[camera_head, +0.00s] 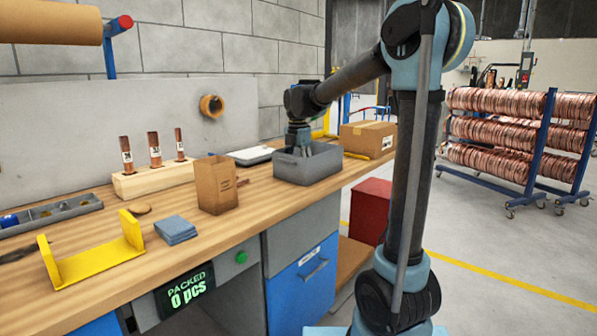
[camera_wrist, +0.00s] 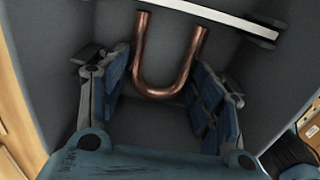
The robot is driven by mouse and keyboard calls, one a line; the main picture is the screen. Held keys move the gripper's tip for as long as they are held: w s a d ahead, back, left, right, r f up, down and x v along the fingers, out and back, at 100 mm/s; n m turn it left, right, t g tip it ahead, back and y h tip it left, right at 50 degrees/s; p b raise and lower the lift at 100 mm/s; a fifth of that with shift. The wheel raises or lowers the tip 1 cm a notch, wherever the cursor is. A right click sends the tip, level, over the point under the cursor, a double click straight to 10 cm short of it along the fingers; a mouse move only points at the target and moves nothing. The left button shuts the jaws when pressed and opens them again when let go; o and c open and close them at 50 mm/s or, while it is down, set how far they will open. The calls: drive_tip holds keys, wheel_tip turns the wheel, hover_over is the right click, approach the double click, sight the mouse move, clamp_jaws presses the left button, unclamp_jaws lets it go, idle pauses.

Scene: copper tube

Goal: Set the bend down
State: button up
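In the wrist view a U-shaped copper bend (camera_wrist: 163,91) lies inside the grey bin, its curve toward me and its two legs pointing away. My gripper (camera_wrist: 162,82) is open, with one blue-padded finger on each side of the bend. A narrow gap shows at the left finger; whether the right finger touches the bend I cannot tell. In the head view my gripper (camera_head: 300,147) reaches down into the grey bin (camera_head: 309,169) on the workbench. The bin wall hides the bend there.
A brown paper bag (camera_head: 216,187) and a wooden block with copper tubes (camera_head: 153,179) stand left of the bin. A cardboard box (camera_head: 368,138) is behind it to the right. A yellow bracket (camera_head: 95,262) and blue cloths (camera_head: 175,230) lie nearer. A white bar (camera_wrist: 210,15) crosses the wrist view.

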drive_tip(key=shift+o, duration=0.8)
wheel_tip(320, 180, up, 12)
idle(0.4)
